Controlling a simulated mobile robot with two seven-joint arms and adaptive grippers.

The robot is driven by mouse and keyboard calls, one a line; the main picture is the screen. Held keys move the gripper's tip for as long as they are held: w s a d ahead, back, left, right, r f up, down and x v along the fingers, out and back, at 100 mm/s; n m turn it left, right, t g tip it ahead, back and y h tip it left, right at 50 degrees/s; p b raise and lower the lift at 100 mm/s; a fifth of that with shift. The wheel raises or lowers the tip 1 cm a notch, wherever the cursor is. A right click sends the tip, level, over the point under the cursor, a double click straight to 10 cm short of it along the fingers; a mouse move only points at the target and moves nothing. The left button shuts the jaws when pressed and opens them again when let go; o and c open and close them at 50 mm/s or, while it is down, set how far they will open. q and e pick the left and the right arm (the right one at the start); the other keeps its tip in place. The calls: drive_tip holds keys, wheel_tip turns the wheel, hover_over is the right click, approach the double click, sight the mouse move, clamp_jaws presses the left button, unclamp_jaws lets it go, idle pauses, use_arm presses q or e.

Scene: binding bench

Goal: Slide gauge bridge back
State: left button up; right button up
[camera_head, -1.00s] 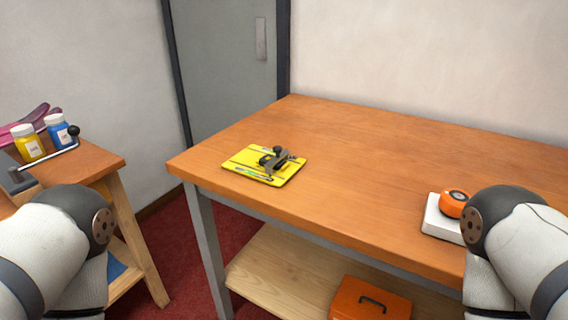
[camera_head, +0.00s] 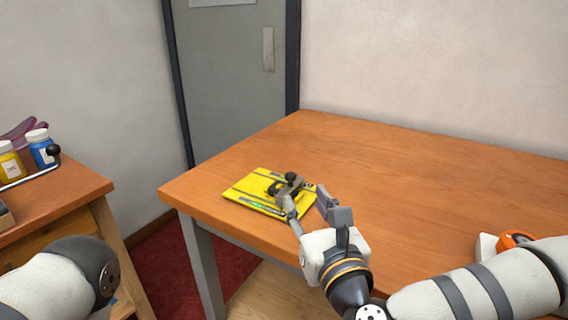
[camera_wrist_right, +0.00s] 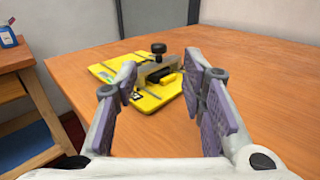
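The gauge bridge (camera_head: 287,189), a dark grey piece with a black knob on top, sits across the yellow board (camera_head: 246,187) near the table's left front edge. In the right wrist view the gauge bridge (camera_wrist_right: 157,66) stands just ahead of my fingers, on the yellow board (camera_wrist_right: 146,101). My right gripper (camera_head: 308,206) is open and empty at the board's near right corner. In its wrist view the purple-padded fingers (camera_wrist_right: 166,95) are wide apart. They partly cover the board. My left arm shows at the lower left, but its gripper is out of view.
An orange round object (camera_head: 515,239) on a white block (camera_head: 487,245) is partly hidden behind my right arm. A side table (camera_head: 75,190) at the left holds a yellow jar (camera_head: 10,162) and a blue jar (camera_head: 42,150). The wooden table (camera_head: 400,165) is clear behind the board.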

sight(292, 177)
drive_tip(key=x, duration=1)
drive_tip(key=shift+w+a, duration=0.15)
drive_tip(key=shift+w, duration=0.2)
clamp_jaws()
